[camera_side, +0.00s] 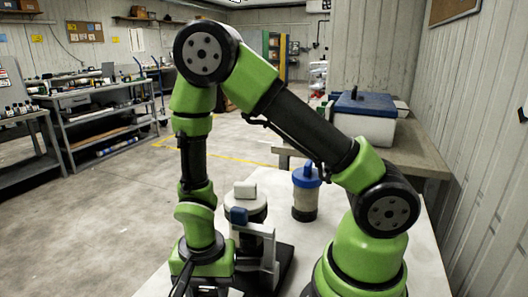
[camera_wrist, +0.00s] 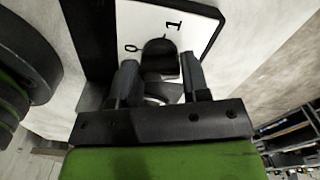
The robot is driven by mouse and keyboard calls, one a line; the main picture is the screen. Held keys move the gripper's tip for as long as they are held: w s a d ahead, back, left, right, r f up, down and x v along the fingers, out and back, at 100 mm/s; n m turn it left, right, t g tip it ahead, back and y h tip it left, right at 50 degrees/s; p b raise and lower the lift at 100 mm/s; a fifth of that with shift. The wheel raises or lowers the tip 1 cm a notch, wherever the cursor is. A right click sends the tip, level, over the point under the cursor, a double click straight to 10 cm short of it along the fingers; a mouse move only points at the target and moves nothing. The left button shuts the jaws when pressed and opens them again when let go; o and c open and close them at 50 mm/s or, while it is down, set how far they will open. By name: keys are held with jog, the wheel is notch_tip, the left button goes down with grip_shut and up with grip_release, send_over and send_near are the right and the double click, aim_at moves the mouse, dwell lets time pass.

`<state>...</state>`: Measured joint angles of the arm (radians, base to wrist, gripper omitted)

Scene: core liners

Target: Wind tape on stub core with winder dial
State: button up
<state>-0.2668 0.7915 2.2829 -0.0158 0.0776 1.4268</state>
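In the wrist view, a white dial face (camera_wrist: 188,22) with a black border carries the marks 0 and 1. A dark rounded knob (camera_wrist: 160,55) stands on it. My gripper (camera_wrist: 159,72) has one finger on each side of the knob's near part; I cannot tell whether they touch it. Behind is a pale, wide cylinder with a dark lower band (camera_side: 245,205). I cannot identify the tape or stub core.
A blue-capped cylinder (camera_side: 305,195) stands on the white table (camera_side: 318,250), right of the stand. A white cooler with a blue lid (camera_side: 363,118) sits on a bench behind. Free tabletop lies around the capped cylinder. Shelving (camera_side: 95,110) stands far left.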

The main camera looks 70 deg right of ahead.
jog(key=shift+n, duration=0.8)
notch_tip(320, 180, up, 10)
jog(key=r, duration=0.1)
notch_tip(320, 180, up, 11)
jog(key=n+t+y, duration=0.1)
jog(key=n+t, duration=0.3)
send_over(208, 291)
jog(key=s+d, duration=0.3)
jog(key=s+r+n+t+y, duration=0.1)
jog(key=s+r+n+t, duration=0.2)
jog(key=s+r+n, duration=0.1)
jog(key=shift+s+d+r, duration=0.2)
jog(key=shift+s+d, duration=0.1)
jog(key=shift+s, duration=0.6)
